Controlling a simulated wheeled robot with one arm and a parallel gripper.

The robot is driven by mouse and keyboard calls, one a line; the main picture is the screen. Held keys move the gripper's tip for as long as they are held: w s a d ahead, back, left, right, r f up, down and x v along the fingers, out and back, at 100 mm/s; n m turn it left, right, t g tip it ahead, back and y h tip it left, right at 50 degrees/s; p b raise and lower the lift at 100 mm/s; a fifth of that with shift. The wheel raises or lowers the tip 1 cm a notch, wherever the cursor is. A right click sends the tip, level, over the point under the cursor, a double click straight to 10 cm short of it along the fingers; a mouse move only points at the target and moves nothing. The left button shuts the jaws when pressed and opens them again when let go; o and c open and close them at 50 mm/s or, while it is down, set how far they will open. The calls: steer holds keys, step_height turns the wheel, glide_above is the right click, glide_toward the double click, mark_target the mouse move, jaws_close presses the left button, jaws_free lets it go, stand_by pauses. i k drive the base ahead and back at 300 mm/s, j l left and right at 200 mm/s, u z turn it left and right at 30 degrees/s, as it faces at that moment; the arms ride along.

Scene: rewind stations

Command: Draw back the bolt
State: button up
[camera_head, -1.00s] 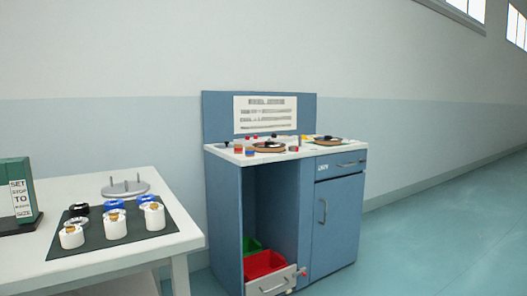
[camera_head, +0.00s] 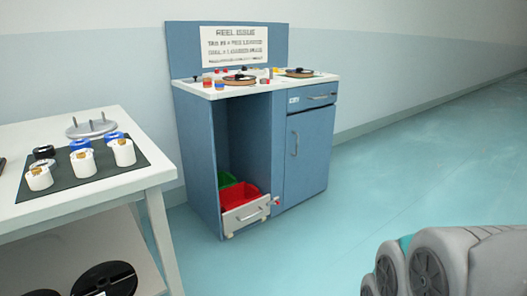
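A blue workstation cabinet (camera_head: 201,150) stands against the wall, with an open bay at its lower left. In the bay is a low pull-out with a light grey front (camera_head: 240,216) and a bar handle (camera_head: 252,215). A small red-tipped fitting (camera_head: 277,201) sits at the right end of that front, by the cabinet's edge. It may be the bolt, but it is too small to tell its form or position. My gripper is not in view; a grey rounded part of my own arm (camera_head: 447,262) shows at the lower right.
A red bin (camera_head: 242,194) and a green bin (camera_head: 227,179) sit in the bay. A white table (camera_head: 80,202) with white and blue reels stands at the left, black reels (camera_head: 104,279) on its lower shelf. The floor (camera_head: 330,235) before the cabinet is clear.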

mark_target(269, 203)
steer(key=i+l+u, duration=0.2)
steer(key=i, duration=0.4)
steer(key=i+l+u, duration=0.15)
steer(key=i+l, duration=0.15)
steer(key=i, duration=0.3)
steer(key=i+l+u, duration=0.2)
steer(key=i+l, duration=0.15)
steer(key=i, duration=0.2)
steer(key=i+l+u, duration=0.2)
steer(key=i+l, duration=0.25)
steer(key=i, duration=0.1)
